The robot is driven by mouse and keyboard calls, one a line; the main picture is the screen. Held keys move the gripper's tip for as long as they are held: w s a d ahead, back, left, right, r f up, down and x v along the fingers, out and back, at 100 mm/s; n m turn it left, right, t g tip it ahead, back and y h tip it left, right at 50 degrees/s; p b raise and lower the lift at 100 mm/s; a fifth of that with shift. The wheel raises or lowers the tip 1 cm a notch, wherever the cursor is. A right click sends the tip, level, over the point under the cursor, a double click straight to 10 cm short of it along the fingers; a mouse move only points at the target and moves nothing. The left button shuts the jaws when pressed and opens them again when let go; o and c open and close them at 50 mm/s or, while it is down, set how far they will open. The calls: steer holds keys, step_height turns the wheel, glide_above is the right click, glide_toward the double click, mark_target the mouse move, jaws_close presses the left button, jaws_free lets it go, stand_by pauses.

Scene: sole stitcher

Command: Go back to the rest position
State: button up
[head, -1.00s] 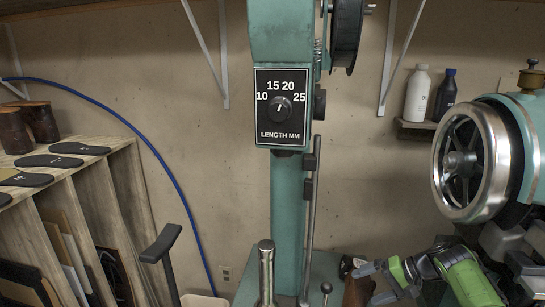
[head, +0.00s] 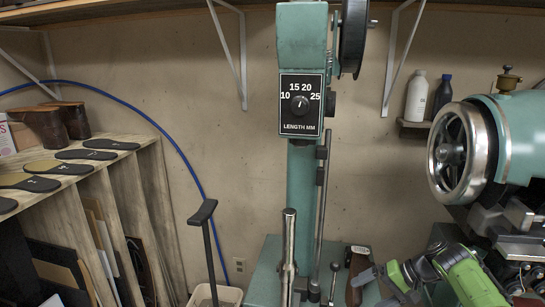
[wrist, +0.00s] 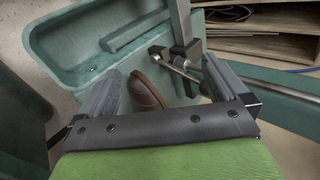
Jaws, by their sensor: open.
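My gripper (head: 372,287) is low at the right in the head view, its green body beside the teal stitcher base (head: 262,280). In the wrist view my gripper (wrist: 163,88) has its two grey fingers spread apart. A brown shoe-like piece (wrist: 146,88) shows beyond and between the fingers; I cannot tell whether they touch it. The same brown piece (head: 357,272) seems to stand on the base in the head view, partly hidden by my gripper. The stitcher's length dial (head: 300,104) is on the teal column.
A large handwheel (head: 452,150) and teal machine head stand at the right, above my arm. A wooden rack (head: 85,195) with soles on top stands at the left.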

steer(key=s+a+r+n+g+h+p, duration=0.1)
steer(key=s+a+r+n+h, duration=0.1)
steer(key=s+a+r+h, duration=0.35)
steer(key=s+a+r+n+h+p, duration=0.1)
steer(key=s+a+r+n+h, duration=0.15)
steer(key=s+a+r, duration=0.5)
steer(key=s+r+t+p, duration=0.1)
steer(key=s+r+t, duration=0.1)
steer(key=s, duration=0.9)
steer(key=s+d+r+t+p, duration=0.1)
steer(key=s+r, duration=0.3)
steer(key=s, duration=0.6)
steer(key=shift+s+d+m+t+h, duration=0.15)
steer(key=shift+s+m+t+h, duration=0.25)
steer(key=shift+t, duration=0.2)
steer(key=shift+r, duration=0.15)
